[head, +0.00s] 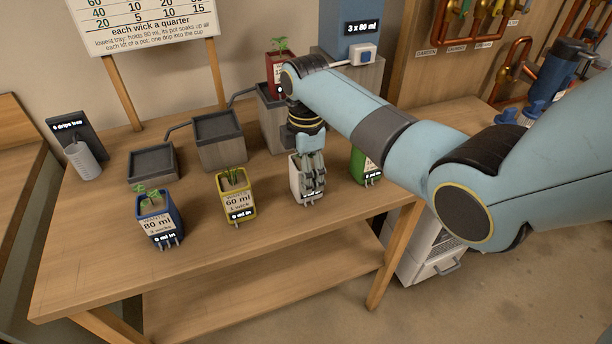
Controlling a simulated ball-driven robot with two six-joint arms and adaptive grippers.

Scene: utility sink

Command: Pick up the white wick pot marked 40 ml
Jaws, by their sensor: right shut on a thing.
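The white pot (296,180) stands upright at the front of the wooden bench, between the yellow pot and the green pot. My right gripper (314,188) comes down over it from above and is shut on it. The fingers cover much of the pot's front, so its volume marking cannot be read. A small dark label shows at its base. I cannot tell whether the pot is lifted off the bench. My left gripper is not in view.
A blue pot (158,220) marked 80 ml and a yellow pot (236,196) marked 60 ml stand to the left. A green pot (358,165) is close right, partly behind my arm. Stepped grey trays (219,140) and a red pot (274,75) stand behind.

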